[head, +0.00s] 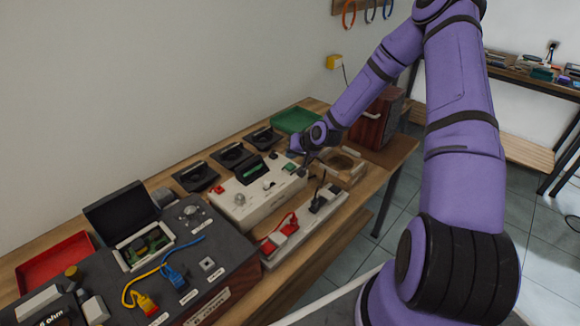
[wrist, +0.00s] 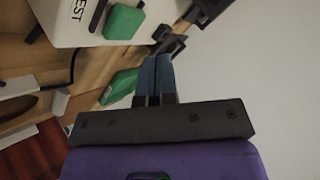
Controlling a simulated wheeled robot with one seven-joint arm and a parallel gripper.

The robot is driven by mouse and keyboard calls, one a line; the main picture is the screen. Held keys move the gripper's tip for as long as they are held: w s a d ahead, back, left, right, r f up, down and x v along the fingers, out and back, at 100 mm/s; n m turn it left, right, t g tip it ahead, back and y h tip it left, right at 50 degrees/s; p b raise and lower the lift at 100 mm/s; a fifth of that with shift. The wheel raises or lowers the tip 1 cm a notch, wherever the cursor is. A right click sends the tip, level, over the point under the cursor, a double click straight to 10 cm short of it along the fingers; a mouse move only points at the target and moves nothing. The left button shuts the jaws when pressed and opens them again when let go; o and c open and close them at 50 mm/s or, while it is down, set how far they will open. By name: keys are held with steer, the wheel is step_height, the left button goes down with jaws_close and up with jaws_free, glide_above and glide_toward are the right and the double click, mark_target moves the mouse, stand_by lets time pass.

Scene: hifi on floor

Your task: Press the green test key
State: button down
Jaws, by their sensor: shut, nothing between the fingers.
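The green test key (wrist: 124,21) shows in the wrist view on a white box (wrist: 75,22), beside black lettering that reads "EST" at the picture's edge. In the head view the white box (head: 240,204) stands on the bench, and a small green key (head: 289,168) shows near its right end. My gripper (wrist: 157,58) is shut and empty, its blue fingertips to the lower right of the key in the wrist view. They look apart from it. In the head view my gripper (head: 301,162) is over the box's right end; the exact gap cannot be told.
A dark console (head: 215,265) with cables stands at left. Black trays (head: 233,155) and a green tray (head: 295,120) line the back.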

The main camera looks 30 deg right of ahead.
mark_target(292, 165)
steer(key=shift+f, duration=0.8)
steer(key=shift+f, duration=0.15)
stand_by(1.5)
steer(key=shift+f, duration=0.25)
steer(key=shift+f, duration=0.55)
stand_by(0.8)
stand_by(0.4)
steer(key=shift+r, duration=1.1)
steer(key=shift+r, duration=2.4)
